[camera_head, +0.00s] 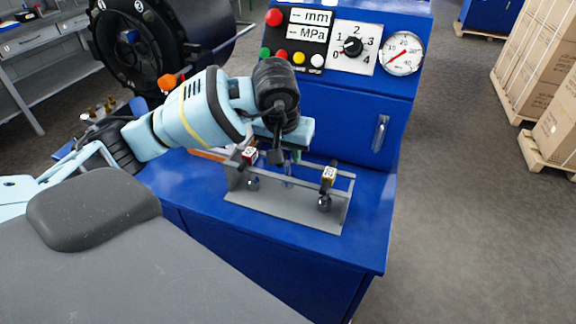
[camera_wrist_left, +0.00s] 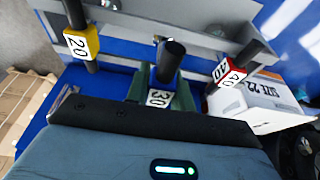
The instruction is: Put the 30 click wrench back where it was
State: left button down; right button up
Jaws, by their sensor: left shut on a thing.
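The 30 click wrench (camera_wrist_left: 169,62) has a black handle and a white tag reading 30. My left gripper (camera_wrist_left: 162,92) is shut on it, its green fingers on either side. In the head view my left gripper (camera_head: 287,150) is over the middle of the grey rack (camera_head: 283,207), where the arm mostly hides the wrench. The wrench is between the yellow-tagged 20 wrench (camera_head: 328,178) and the red-tagged 40 wrench (camera_head: 249,156), which stand in the rack.
The rack stands on a blue bench (camera_head: 372,215) with a control panel (camera_head: 335,40) behind it. A white box marked SIZE 22 (camera_wrist_left: 262,98) is beside the 40 wrench. The bench right of the rack is clear. Cartons (camera_head: 540,60) stand at the far right.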

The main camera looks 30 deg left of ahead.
aim_at(288, 164)
pick_arm(q)
jog(key=shift+f, duration=2.2)
jog(key=shift+f, duration=0.1)
jog(key=c, duration=1.2)
grip_release()
jog(key=shift+s+r, duration=0.1)
jog(key=shift+r, duration=0.4)
jog(key=v, duration=1.1)
jog(key=shift+r, duration=0.1)
